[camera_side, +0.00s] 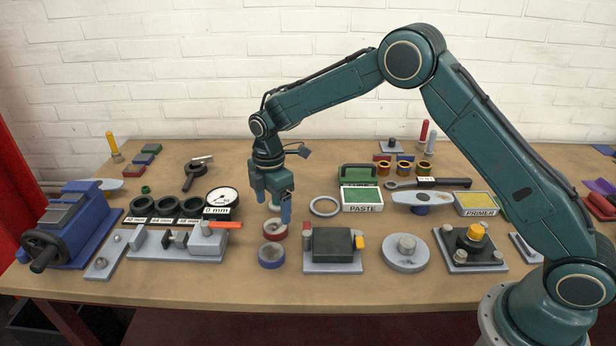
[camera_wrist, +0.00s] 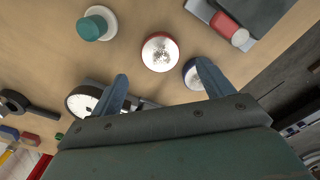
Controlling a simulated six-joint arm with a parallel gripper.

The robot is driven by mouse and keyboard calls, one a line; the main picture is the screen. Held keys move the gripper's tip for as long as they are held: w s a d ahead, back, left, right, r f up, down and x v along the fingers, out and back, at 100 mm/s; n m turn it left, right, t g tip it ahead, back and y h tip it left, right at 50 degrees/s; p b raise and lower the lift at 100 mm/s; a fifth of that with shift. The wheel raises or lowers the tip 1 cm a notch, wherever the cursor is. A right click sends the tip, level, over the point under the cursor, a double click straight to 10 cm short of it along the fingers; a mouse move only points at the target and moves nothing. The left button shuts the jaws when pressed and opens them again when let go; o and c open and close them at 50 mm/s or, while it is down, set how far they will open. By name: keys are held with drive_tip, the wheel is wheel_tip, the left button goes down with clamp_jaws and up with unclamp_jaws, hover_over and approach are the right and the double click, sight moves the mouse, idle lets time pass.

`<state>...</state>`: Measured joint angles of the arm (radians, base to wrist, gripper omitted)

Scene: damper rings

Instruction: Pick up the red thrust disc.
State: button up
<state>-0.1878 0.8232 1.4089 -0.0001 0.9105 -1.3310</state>
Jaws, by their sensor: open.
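The red thrust disc (camera_side: 274,229) appears to be the short round piece with a red side and a pale speckled top, standing on the wooden table. In the wrist view the red disc (camera_wrist: 160,52) shows near the upper middle, its red rim around a silvery face. My gripper (camera_side: 273,208) is open, pointing down, above and slightly behind the disc in the side view. In the wrist view the gripper's fingertips (camera_wrist: 162,72) are spread to either side of the disc's lower edge. Nothing is visibly held.
A blue round piece (camera_side: 271,257) stands just in front of the red one. A grey block fixture (camera_side: 333,249) is close on the right, a clamp fixture (camera_side: 180,244) on the left. A dial gauge (camera_side: 222,201) and a teal knob on a white base (camera_wrist: 97,23) are also near.

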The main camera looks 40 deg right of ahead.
sight(275, 226)
drive_tip(key=shift+f, duration=0.4)
drive_tip(key=shift+f, duration=2.6)
drive_tip(key=shift+r, duration=0.1)
drive_tip(key=c, duration=1.4)
drive_tip(key=shift+c, duration=0.2)
drive_tip(key=shift+r, duration=0.15)
wheel_tip(275, 226, up, 20)
